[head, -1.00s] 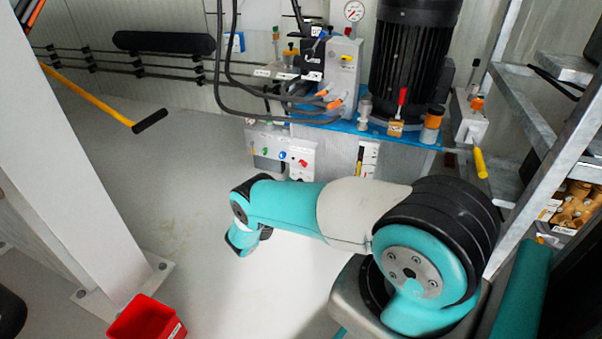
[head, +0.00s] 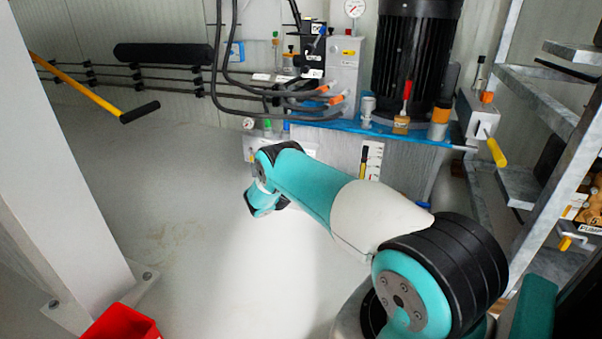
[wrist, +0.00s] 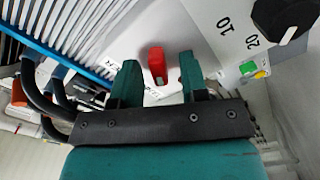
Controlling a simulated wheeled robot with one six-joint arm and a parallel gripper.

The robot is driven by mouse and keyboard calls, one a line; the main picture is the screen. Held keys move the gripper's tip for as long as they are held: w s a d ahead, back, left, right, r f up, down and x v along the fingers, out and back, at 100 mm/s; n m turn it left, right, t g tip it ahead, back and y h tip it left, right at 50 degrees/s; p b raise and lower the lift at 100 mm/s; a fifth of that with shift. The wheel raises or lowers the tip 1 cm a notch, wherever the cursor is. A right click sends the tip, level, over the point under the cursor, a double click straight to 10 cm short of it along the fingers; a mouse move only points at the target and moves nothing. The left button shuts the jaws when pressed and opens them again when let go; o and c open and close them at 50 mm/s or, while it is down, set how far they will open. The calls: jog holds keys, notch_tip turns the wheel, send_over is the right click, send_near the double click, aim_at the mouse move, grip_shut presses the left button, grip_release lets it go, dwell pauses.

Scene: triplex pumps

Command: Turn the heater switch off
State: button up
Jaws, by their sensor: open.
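In the wrist view, a red switch (wrist: 157,64) stands out from a pale panel face (wrist: 215,40). Small lettering beside it is too small to read, so I cannot tell for sure that it is the heater switch. My gripper (wrist: 159,60) is open, with one teal finger on each side of the red switch. Gaps show on both sides, and I see no contact. In the head view, my arm covers most of the control panel (head: 250,148), and the red switch and my fingers are hidden.
A black knob (wrist: 285,14) marked 10 and 20 and a green button (wrist: 247,68) are right of the switch in the wrist view. Black hoses (wrist: 45,95) run at left. In the head view, a black motor (head: 415,60) stands above; open floor (head: 180,220) lies left.

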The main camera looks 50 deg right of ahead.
jog(key=shift+d, duration=0.1)
grip_shut()
jog(key=shift+m, duration=0.3)
jog(key=m+p, duration=0.2)
jog(key=m, duration=0.3)
jog(key=shift+r, duration=0.2)
jog(key=m+p, duration=0.2)
jog(key=m, duration=0.4)
jog(key=shift+s, duration=0.1)
jog(key=shift+f+m, duration=0.1)
jog(key=shift+m, duration=0.2)
grip_release()
